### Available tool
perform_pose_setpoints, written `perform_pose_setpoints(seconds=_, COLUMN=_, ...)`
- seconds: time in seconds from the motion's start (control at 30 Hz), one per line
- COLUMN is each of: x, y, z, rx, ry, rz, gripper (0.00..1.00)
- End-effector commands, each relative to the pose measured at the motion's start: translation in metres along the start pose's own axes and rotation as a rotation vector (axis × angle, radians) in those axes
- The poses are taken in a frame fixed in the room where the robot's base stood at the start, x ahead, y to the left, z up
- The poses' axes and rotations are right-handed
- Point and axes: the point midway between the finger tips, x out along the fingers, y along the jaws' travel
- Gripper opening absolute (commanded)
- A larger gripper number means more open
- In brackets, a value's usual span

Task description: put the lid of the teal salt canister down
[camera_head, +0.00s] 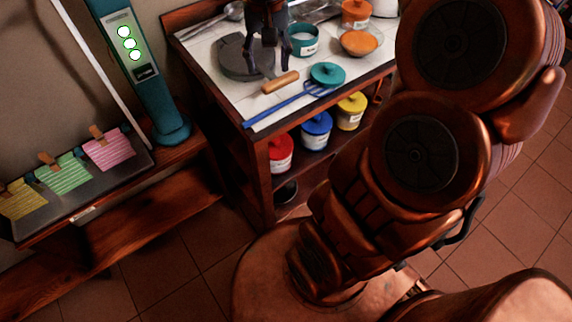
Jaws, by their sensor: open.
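The teal lid (327,73) lies on the white counter, knob up, at or over the head of a blue slotted spatula (275,108). I cannot tell whether it rests on the spatula. The teal canister (302,46) stands uncovered behind it to the left, with white contents and a label. My gripper (270,70) is open and empty, pointing down left of the canister and apart from the lid. Its fingers hang in front of a dark grey round object on the counter.
A wooden handle (281,82) lies between gripper and spatula. An orange bowl (359,42) and orange canister (356,12) stand at right. Red (281,152), blue (316,130) and yellow (351,110) canisters fill the shelf below. A teal post (138,75) stands left.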

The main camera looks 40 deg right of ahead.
Motion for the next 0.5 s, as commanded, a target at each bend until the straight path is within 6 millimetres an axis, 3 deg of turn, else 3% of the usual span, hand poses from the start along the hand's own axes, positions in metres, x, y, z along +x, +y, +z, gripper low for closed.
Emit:
perform_pose_setpoints(seconds=0.03, x=0.005, y=-0.008, z=0.022, rx=-0.066, ry=-0.01, rz=0.01, gripper=0.56)
perform_pose_setpoints(seconds=0.2, x=0.026, y=-0.021, z=0.09, rx=-0.254, ry=-0.049, rz=0.032, gripper=0.56)
perform_pose_setpoints(seconds=0.5, x=0.074, y=-0.007, z=0.191, rx=-0.454, ry=-0.125, rz=0.056, gripper=0.56)
